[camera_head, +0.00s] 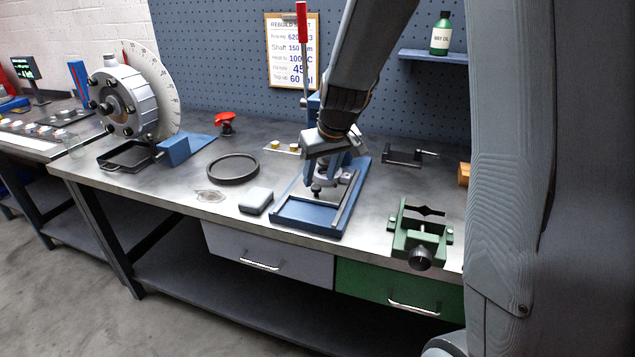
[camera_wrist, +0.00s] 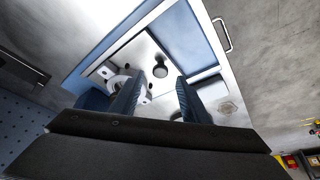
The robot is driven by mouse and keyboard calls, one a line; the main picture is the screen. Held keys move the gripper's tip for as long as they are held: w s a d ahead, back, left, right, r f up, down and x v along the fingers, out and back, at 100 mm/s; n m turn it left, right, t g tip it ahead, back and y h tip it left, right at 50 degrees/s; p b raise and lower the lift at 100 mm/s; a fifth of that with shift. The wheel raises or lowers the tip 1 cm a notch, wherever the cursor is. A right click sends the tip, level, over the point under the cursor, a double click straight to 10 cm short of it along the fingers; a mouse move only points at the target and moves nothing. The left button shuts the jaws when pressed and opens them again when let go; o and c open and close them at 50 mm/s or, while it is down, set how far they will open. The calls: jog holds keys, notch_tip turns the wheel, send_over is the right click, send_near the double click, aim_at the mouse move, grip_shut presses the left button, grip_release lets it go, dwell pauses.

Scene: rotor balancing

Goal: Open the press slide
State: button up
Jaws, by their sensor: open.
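The blue press (camera_head: 323,212) stands on the bench in the middle of the head view. It has a low rectangular blue base, a metal rail along its right side and a lever with a red handle (camera_head: 302,22) pointing up. In the wrist view its light-edged blue frame (camera_wrist: 184,31) fills the upper middle, around a round dark-ended part (camera_wrist: 160,69). A thin metal handle (camera_wrist: 226,36) shows beside the frame's edge. My gripper (camera_wrist: 158,97) is above the press, with its two fingers apart and nothing between them. In the head view its fingertips are hard to make out.
A dark bracket (camera_head: 408,157) lies behind. Drawers (camera_head: 268,256) are below the bench top. The front-left bench top is mostly clear.

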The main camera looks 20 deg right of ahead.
aim_at(316, 187)
jog(key=shift+x, duration=1.8)
jog(key=shift+c, duration=0.3)
grip_shut()
